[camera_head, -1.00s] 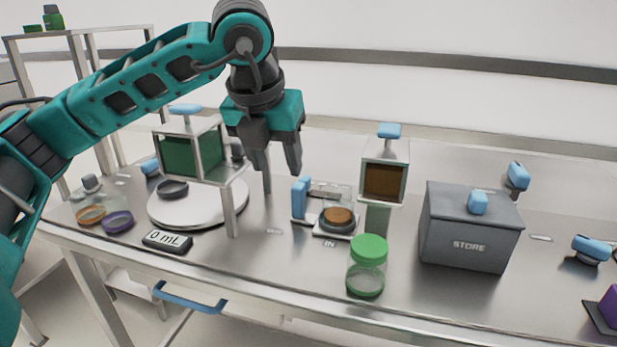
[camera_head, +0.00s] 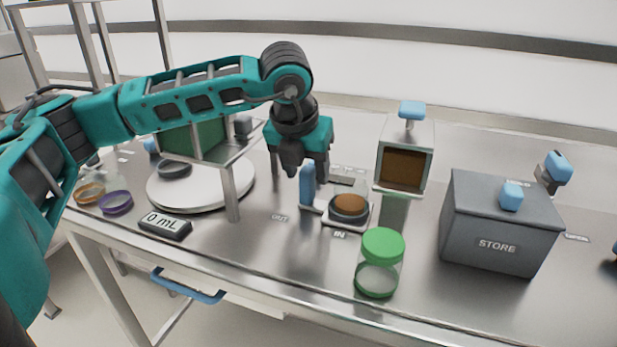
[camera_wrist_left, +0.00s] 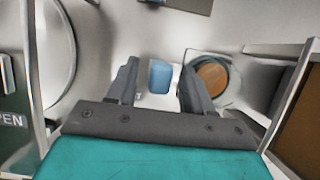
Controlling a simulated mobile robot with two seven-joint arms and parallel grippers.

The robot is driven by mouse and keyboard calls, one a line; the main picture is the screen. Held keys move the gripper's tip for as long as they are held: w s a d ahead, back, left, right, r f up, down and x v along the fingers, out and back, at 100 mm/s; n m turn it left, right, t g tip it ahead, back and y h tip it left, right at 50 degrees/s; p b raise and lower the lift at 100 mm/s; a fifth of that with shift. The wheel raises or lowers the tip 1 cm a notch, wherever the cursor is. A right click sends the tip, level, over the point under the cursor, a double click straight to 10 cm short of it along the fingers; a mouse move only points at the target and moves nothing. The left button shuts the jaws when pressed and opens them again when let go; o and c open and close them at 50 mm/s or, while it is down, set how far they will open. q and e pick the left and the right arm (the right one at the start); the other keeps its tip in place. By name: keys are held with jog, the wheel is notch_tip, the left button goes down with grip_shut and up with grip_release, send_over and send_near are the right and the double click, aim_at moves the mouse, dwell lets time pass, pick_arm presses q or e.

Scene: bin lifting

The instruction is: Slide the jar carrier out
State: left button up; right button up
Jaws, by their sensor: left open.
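The jar carrier (camera_head: 338,220) is a small pale plate on the table with a blue upright handle (camera_head: 307,187) at its left end. A jar with a brown top (camera_head: 349,206) sits on the carrier, close to the IN label. My left gripper (camera_head: 306,172) points down over the handle, its fingers near the handle's top. In the left wrist view the blue handle (camera_wrist_left: 160,76) lies between the two open fingers, with a gap on each side. The brown-topped jar (camera_wrist_left: 213,77) is just right of the right finger there. My right gripper is out of view.
A green-lidded jar (camera_head: 379,263) stands near the front edge. A grey STORE box (camera_head: 497,228) is at right, and a box with a brown window (camera_head: 404,158) stands behind the carrier. A white turntable (camera_head: 190,196) is at left. Bare table lies around the OUT label.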

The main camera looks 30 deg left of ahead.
pick_arm(q)
jog(key=shift+x, duration=1.1)
grip_shut()
